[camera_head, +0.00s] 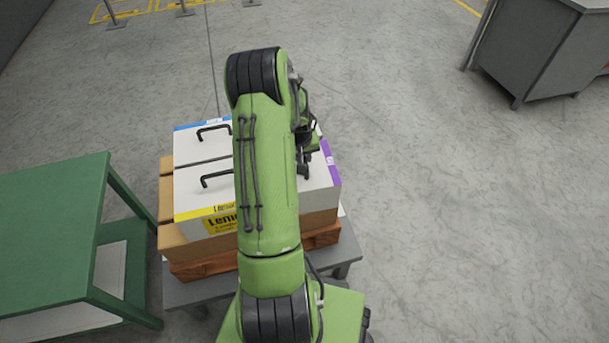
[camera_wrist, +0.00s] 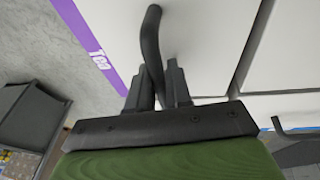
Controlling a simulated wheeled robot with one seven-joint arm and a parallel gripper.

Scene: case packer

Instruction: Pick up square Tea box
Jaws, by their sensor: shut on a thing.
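The square Tea box is a white box with a purple edge strip lettered "Tea". Its white top (camera_wrist: 200,40) fills the upper middle of the wrist view, and its purple strip (camera_head: 329,162) shows at the right of the stack in the head view. A black bar handle (camera_wrist: 150,45) stands on its top. My gripper (camera_wrist: 160,88) is shut on this handle, one finger on each side. In the head view my gripper (camera_head: 304,165) is over the right side of the stack, and my green arm hides much of the box.
A white box with a yellow strip lettered "Lemon" (camera_head: 200,205) and a blue-strip box (camera_head: 185,140) lie beside it, with black handles. Brown cartons (camera_head: 185,247) and a wooden pallet (camera_head: 200,268) are below, on a grey cart (camera_head: 190,293). A green table (camera_head: 45,225) stands left.

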